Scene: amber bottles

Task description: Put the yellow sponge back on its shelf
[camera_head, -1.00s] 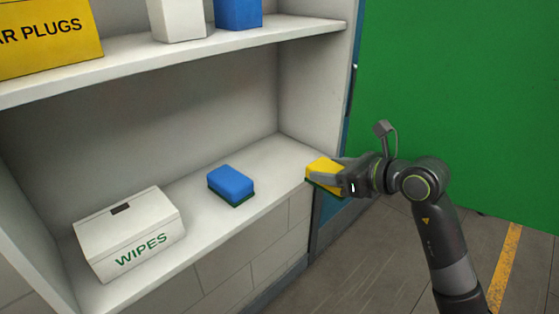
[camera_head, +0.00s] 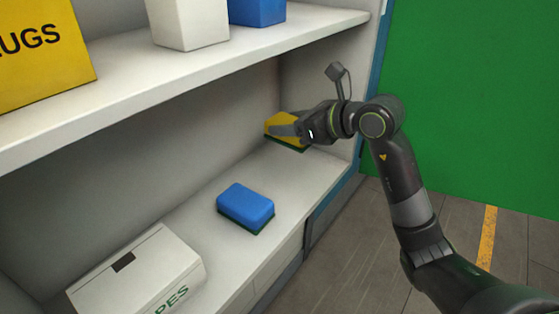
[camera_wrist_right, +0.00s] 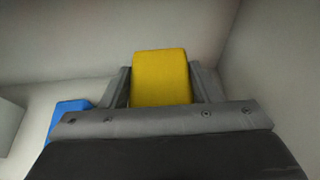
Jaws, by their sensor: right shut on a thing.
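The yellow sponge (camera_head: 283,127), with a dark green underside, is at the right end of the lower shelf (camera_head: 190,228), near the back corner. My right gripper (camera_head: 288,131) is shut on it. In the right wrist view the sponge (camera_wrist_right: 161,77) sits between the two fingers of the gripper (camera_wrist_right: 160,92). I cannot tell whether the sponge's underside touches the shelf. A blue sponge (camera_head: 246,204) with a green underside lies on the same shelf, nearer the front and to the left. My left gripper is not in view.
A white wipes box (camera_head: 140,275) stands at the lower left on the same shelf. The upper shelf (camera_head: 150,85) holds a yellow ear plugs box (camera_head: 40,50), a white container (camera_head: 190,22) and a blue one (camera_head: 257,12). The right side wall (camera_head: 335,85) is close to my gripper.

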